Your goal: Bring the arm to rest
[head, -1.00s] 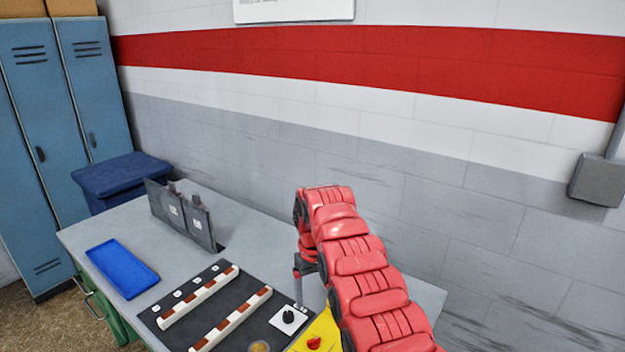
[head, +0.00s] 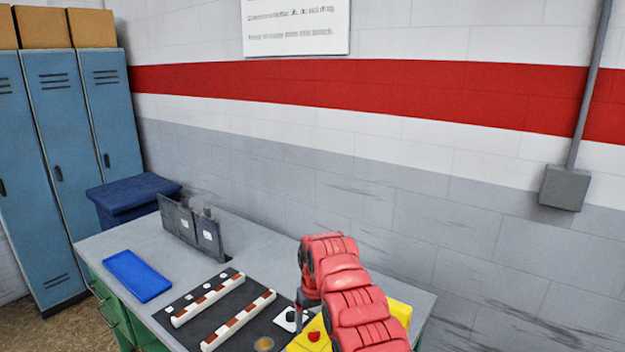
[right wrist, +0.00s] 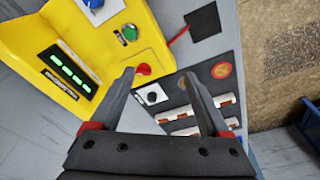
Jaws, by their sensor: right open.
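My right arm (head: 345,290), red and segmented, reaches over the right part of the grey workbench (head: 245,245) in the head view. In the right wrist view my right gripper (right wrist: 158,78) points down over the bench with its two dark fingers spread apart and nothing between them. Below the fingers are a yellow control box (right wrist: 95,60) with a red knob (right wrist: 143,69), and a black knob on a white plate (right wrist: 152,95). In the head view the arm hides part of the yellow box. My left gripper does not show.
A dark mat (head: 205,330) carries two white-and-brown striped bars (head: 238,322). A blue tray (head: 137,276) and dark upright plates (head: 190,227) stand on the bench. A blue bin (head: 133,200) and lockers (head: 60,160) are at left. The wall is close behind.

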